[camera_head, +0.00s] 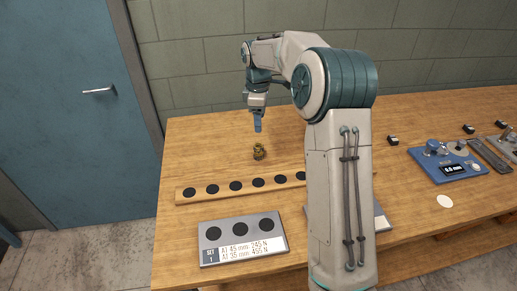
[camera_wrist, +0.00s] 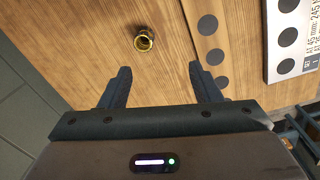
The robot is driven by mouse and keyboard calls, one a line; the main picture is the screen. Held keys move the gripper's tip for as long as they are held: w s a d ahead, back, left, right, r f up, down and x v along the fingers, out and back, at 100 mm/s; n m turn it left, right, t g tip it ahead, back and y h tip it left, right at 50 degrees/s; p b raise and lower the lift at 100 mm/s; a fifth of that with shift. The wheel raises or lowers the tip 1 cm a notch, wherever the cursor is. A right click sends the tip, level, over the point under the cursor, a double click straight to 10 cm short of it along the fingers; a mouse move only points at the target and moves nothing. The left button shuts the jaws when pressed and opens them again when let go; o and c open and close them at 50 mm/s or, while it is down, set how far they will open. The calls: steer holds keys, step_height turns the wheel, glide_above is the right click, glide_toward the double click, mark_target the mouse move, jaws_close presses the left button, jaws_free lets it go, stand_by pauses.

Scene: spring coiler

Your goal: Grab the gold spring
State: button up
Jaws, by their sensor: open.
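The gold spring (camera_head: 259,151) stands on the wooden table behind the strip with dark round spots. In the wrist view the gold spring (camera_wrist: 144,40) lies beyond the fingertips, a little left of the middle of the gap between them. My gripper (camera_head: 257,124) points down above the table, just over and slightly behind the spring in the head view. In the wrist view my gripper (camera_wrist: 160,75) has its two fingers spread wide with nothing between them. The spring is apart from both fingers.
A wooden strip (camera_head: 225,187) with several black discs lies in front of the spring. A grey label plate (camera_head: 208,235) with black discs is nearer the front edge. A blue device with a display (camera_head: 443,167) is at right. The table left of the spring is clear.

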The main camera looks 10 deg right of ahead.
mark_target(258, 145)
steer(key=shift+n, duration=0.9)
steer(key=w+f, duration=0.1)
steer(key=f, duration=0.2)
steer(key=w+f+p, duration=0.1)
steer(key=f, duration=0.3)
steer(key=w+f, duration=0.2)
steer(key=f, duration=0.2)
steer(key=shift+d+f+p, duration=0.1)
steer(key=shift+d+p, duration=0.2)
steer(key=shift+d, duration=0.1)
steer(key=shift+a+f+p, duration=0.15)
steer(key=shift+f+p, duration=0.9)
steer(key=shift+f, duration=1.7)
steer(key=c, duration=1.1)
